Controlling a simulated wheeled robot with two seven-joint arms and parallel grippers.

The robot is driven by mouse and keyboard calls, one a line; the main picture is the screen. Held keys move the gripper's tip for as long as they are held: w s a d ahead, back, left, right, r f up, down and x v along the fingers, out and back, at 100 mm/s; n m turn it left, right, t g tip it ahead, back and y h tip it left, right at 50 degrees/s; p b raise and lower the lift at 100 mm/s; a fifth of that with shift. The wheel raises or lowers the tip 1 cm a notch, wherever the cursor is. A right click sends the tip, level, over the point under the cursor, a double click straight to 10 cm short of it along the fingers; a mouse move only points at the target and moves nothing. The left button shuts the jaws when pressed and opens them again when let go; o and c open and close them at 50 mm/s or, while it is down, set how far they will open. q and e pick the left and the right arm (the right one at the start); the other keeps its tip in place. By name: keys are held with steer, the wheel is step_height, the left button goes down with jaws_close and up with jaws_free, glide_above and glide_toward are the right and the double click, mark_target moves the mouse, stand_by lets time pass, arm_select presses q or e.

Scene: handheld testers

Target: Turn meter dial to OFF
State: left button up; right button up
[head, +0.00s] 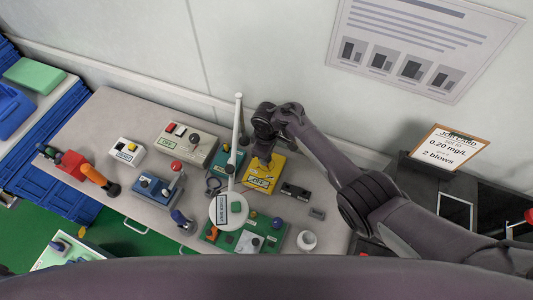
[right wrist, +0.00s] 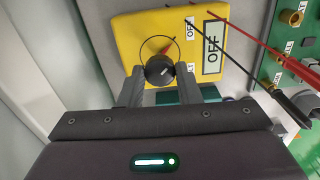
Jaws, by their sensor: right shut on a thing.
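The yellow meter (head: 259,180) lies on the bench under my right gripper (head: 263,153). It also shows in the right wrist view (right wrist: 130,35), with a large panel reading OFF (right wrist: 212,50) and small white labels beside the dial. In the head view my arm hides the dial. My left gripper is not in view.
A white post with a round base (head: 226,210) stands just left of the meter. Red and black probe leads (right wrist: 246,48) run close beside it. A green board (head: 270,231) with terminals lies in front. Other testers (head: 189,142) stand to the left.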

steer(key=shift+n, duration=0.4)
steer(key=o, duration=1)
steer(key=shift+c, duration=0.2)
step_height(320, 180, up, 8)
steer(key=shift+f+p, duration=0.15)
steer(key=shift+p, duration=0.45)
steer(key=shift+f, duration=0.1)
